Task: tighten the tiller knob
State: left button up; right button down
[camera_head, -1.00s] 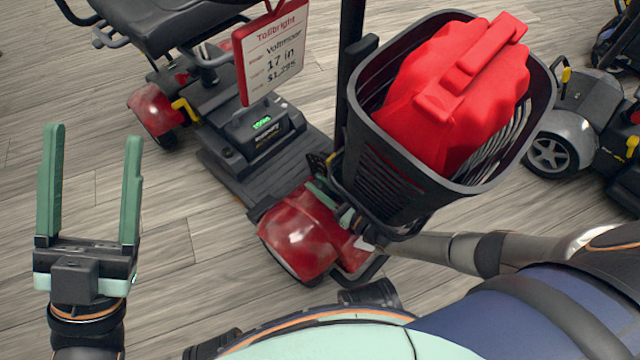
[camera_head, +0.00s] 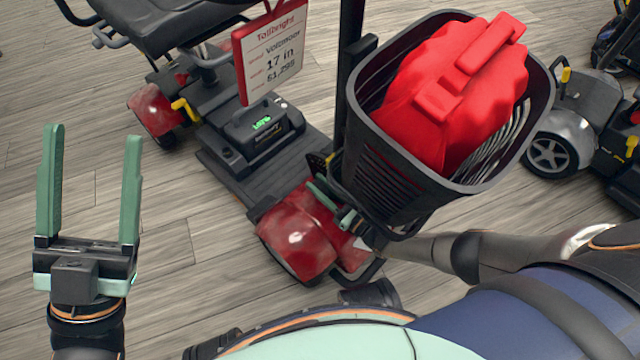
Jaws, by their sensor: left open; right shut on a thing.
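The red scooter (camera_head: 297,228) stands in front of me, its black tiller post (camera_head: 350,75) rising behind the basket. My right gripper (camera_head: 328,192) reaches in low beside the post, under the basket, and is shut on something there. The tiller knob itself is hidden by the gripper and the basket, so I cannot make out its shape. My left gripper (camera_head: 90,185) is open and empty, fingers pointing up, over bare floor at the left.
A price tag (camera_head: 270,55) hangs near the seat (camera_head: 160,20). Another scooter (camera_head: 575,120) stands at the right. The floor (camera_head: 60,110) at left is clear.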

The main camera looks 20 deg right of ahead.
jog(key=shift+s+d+f, duration=0.1)
dwell(0.3)
jog(key=c, duration=0.6)
grip_release()
jog(key=shift+c, duration=0.2)
jog(key=shift+g+h, duration=0.3)
jog(key=shift+g, duration=0.2)
